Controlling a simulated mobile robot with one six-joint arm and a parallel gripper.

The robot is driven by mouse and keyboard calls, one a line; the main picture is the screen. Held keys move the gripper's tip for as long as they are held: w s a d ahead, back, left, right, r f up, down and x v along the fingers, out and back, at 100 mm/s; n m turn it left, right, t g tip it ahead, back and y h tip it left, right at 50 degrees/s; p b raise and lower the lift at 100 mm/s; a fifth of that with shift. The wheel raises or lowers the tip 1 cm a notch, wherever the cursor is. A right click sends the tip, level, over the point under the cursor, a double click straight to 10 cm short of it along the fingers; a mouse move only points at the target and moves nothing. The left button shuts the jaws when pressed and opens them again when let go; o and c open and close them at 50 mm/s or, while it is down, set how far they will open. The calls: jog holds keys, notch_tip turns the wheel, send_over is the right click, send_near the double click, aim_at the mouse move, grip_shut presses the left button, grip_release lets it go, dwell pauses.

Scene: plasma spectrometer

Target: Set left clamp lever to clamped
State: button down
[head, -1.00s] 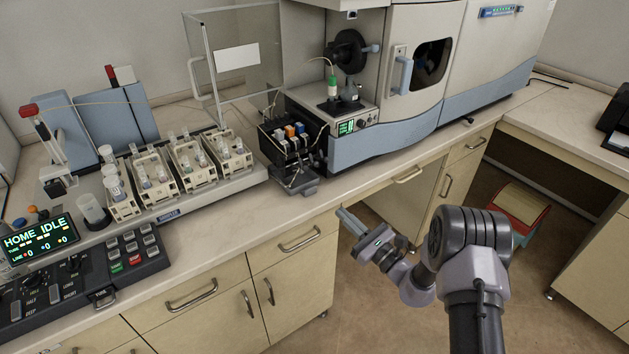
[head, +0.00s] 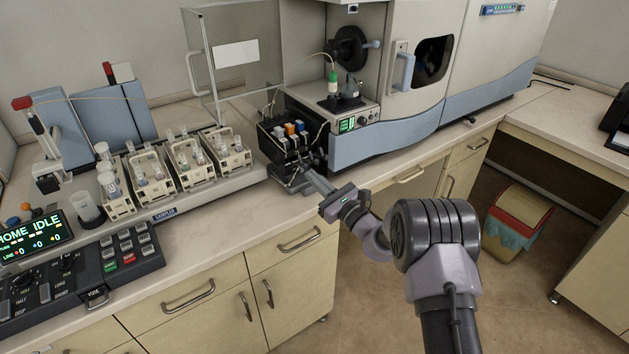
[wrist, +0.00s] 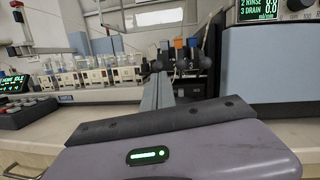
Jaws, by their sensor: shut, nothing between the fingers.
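The black pump unit (head: 275,143) stands on the bench edge and carries a row of small white, orange and blue pieces on top. I cannot tell which part of it is the left clamp lever. My gripper (head: 308,172) is shut and empty, its fingertips at the front of the pump unit, close to its lower front. In the wrist view the shut fingers (wrist: 158,90) point ahead at the pump unit, with dark round knobs (wrist: 157,66) just beyond the tips. Whether the fingers touch a knob cannot be told.
A sampler with several vial racks (head: 190,165) stands left of the pump. A clear hinged panel (head: 240,85) stands behind it. The large spectrometer cabinet (head: 385,135) is close on the right. A control panel (head: 125,250) sits at the front left. The floor before the bench is free.

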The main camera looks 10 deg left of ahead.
jog(key=shift+r, duration=0.1)
jog(key=w+a+r+g+h+p, duration=0.3)
jog(key=r+p, duration=0.5)
jog(key=p, duration=0.5)
jog(key=shift+w+a+r+m+h+p, duration=0.3)
jog(key=shift+w+a+h, duration=0.3)
jog(key=shift+h, duration=0.4)
jog(key=shift+s+a, duration=0.1)
jog(key=shift+s, duration=0.05)
jog(key=shift+r+p, duration=0.35)
jog(key=shift+r, duration=0.4)
